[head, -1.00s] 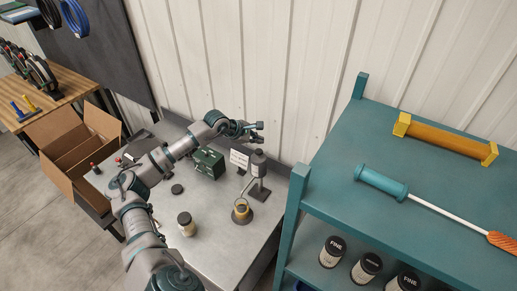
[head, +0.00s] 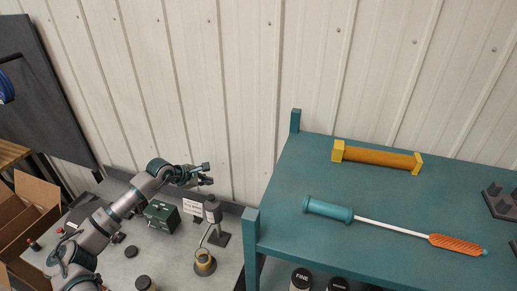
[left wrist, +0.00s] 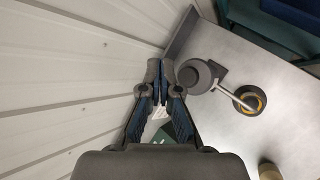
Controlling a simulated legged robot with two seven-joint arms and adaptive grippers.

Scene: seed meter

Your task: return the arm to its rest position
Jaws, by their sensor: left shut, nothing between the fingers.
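My left arm (head: 108,222) reaches in from the lower left over the grey bench. Its gripper (head: 208,174) hangs in the air near the wall, above the grey seed meter (head: 213,210). In the left wrist view the fingertips (left wrist: 160,68) are together with nothing between them. The seed meter (left wrist: 195,77) shows there to the right of the fingers, on the bench and apart from them. My right gripper is in neither view.
A green box (head: 161,215) and a white card (head: 192,207) stand on the bench. A brass-ringed cup (head: 204,263) and a jar (head: 145,284) are nearer. A teal shelf (head: 290,255) at right bears a yellow bar (head: 378,157) and an orange-tipped rod (head: 390,227). A cardboard box (head: 34,196) is at left.

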